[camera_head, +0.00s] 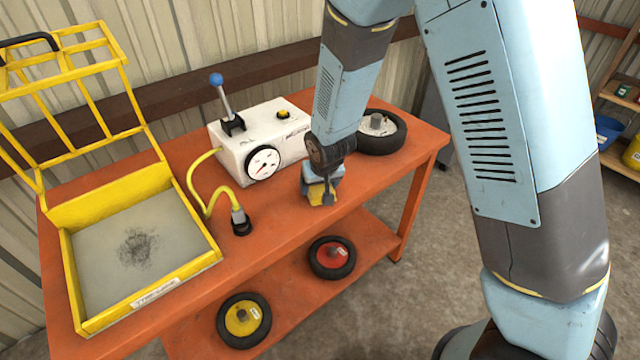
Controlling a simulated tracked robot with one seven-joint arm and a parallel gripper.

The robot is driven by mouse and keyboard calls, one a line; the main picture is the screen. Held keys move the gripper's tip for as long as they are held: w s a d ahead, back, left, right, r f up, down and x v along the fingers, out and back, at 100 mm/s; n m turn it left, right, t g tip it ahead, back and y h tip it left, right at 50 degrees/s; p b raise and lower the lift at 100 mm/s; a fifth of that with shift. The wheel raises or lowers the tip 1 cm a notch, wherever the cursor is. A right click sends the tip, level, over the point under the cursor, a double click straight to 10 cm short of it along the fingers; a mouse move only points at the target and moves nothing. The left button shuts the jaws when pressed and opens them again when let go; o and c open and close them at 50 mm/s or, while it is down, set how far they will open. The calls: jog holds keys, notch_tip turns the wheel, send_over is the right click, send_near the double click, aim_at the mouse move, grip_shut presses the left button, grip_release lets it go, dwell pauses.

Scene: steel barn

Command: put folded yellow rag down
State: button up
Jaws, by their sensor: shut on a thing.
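My gripper (324,188) points down over the orange table (285,228), near its front edge and right of the middle. It is shut on the folded yellow rag (316,196), of which only a small yellow part shows between and beside the fingers. The rag is at or just above the tabletop; I cannot tell whether it touches. My arm hides part of the table behind it.
A white box with a dial (262,138) and a blue-knobbed lever stands left of my gripper, its yellow hose ending in a black fitting (240,221). A wheel (379,132) lies behind right. A yellow tray cart (140,240) stands left. Two wheels are on the lower shelf (290,290).

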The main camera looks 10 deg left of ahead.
jog(key=o, duration=1.1)
jog(key=v, duration=1.2)
jog(key=shift+d+r, duration=0.1)
